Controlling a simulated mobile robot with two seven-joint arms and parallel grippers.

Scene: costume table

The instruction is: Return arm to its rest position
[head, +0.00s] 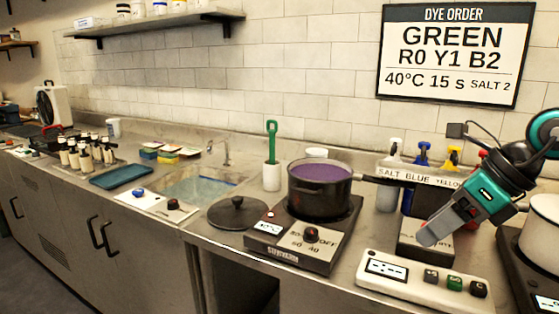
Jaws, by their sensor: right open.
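My right gripper (432,236) comes in from the right and hangs in front of the dispenser rack, above a small dark box-like unit (424,256). It is open, and I see nothing between its fingers. My right arm reaches back to the right edge of the view. My left gripper is not in the head view.
A pot of purple liquid (321,173) stands on a hotplate (303,236), its handle pointing right. A lid (238,212) lies left of it. A white timer box (424,284) is at the front. A white pot (541,232) stands right, near my arm.

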